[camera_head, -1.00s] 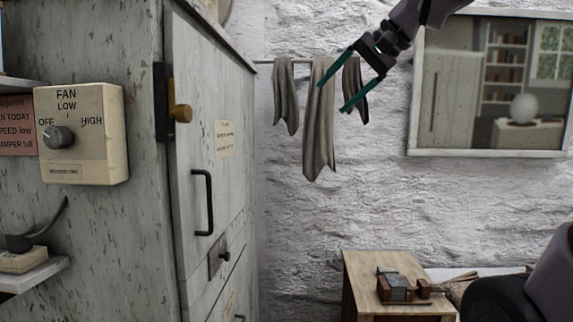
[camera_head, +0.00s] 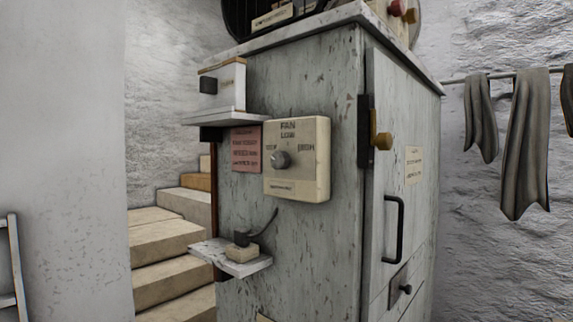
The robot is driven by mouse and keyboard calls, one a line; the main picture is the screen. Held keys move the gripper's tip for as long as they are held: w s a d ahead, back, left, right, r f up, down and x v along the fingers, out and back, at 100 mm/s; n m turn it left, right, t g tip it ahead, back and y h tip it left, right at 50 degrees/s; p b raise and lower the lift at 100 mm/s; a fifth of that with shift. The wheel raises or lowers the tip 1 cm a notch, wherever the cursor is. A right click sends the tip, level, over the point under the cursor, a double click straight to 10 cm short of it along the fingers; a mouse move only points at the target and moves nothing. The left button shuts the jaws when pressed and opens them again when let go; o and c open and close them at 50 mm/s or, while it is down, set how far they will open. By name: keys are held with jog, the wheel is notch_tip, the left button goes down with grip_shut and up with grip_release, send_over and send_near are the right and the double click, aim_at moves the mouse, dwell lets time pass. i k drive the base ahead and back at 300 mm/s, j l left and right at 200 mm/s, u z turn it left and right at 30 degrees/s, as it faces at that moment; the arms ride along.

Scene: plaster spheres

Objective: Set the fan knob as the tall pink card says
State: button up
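The fan box (camera_head: 312,170) is a cream box on the side of a grey, peeling cabinet. Its labels read FAN, LOW at the top, HIGH at the right and a blurred word at the left. The round grey knob (camera_head: 281,160) sits at the box's left part; its exact pointing is hard to tell. The pink card (camera_head: 246,148) is on the cabinet just left of the box, partly under a small shelf. Its text is too blurred to read now; the earlier view shows "FAN TODAY", "PEED low" and "AMPER full", cut at the left. My gripper is out of view.
The cabinet (camera_head: 340,80) has a door with a black handle (camera_head: 393,229). A lever (camera_head: 245,238) stands on a low shelf, and a white box (camera_head: 222,90) on an upper one. Stone steps (camera_head: 170,240) are behind left. Grey cloths (camera_head: 525,145) hang at right.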

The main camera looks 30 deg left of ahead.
aim_at(279, 160)
jog(key=u, duration=1.6)
